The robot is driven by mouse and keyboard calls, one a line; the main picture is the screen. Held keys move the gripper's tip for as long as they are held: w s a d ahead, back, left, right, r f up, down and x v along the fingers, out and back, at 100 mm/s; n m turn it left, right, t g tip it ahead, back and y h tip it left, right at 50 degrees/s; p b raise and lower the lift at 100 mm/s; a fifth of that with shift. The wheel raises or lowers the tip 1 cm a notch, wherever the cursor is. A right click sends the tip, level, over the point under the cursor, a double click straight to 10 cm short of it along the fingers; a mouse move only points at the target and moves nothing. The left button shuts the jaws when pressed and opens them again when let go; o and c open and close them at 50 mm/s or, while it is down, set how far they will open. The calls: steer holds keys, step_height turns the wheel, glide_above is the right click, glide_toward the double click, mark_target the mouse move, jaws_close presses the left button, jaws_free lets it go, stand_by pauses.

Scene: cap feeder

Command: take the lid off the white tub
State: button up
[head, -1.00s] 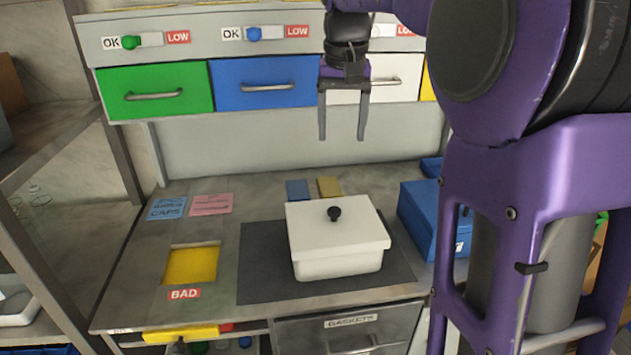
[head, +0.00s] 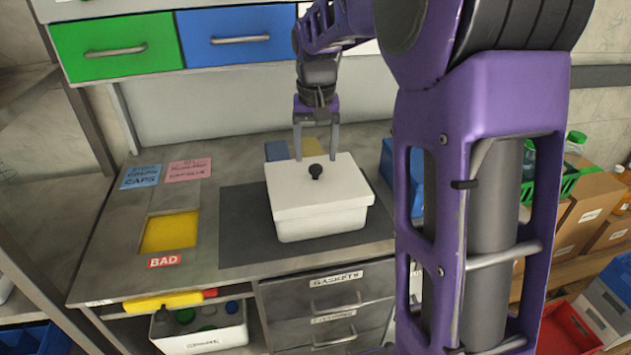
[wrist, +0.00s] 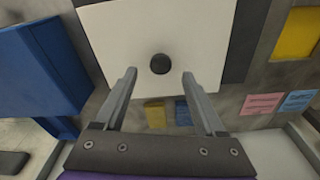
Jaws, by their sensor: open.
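The white tub (head: 322,219) stands upright on a dark mat on the bench. Its white lid (head: 290,197) is on it, with a round black knob (head: 315,171) in the middle of the top. My gripper (head: 317,158) is open and empty, pointing down at the tub's back edge. In the wrist view the lid (wrist: 115,42) and knob (wrist: 160,64) lie ahead of the open fingertips (wrist: 159,72), the knob centred between their lines. The fingers look apart from the knob; their exact height above the lid is hard to tell.
A blue box (head: 388,165) stands right of the tub, also large in the wrist view (wrist: 45,65). The dark mat (head: 240,232) is bare left of the tub. A yellow recess (head: 170,232) marked BAD is further left. Green (head: 118,62) and blue (head: 238,50) drawers hang above.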

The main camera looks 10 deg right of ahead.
mark_target(316, 167)
step_height(316, 167, down, 3)
steer(key=shift+f, duration=0.2)
steer(key=shift+c, duration=0.4)
steer(key=shift+r, duration=0.1)
jaws_close()
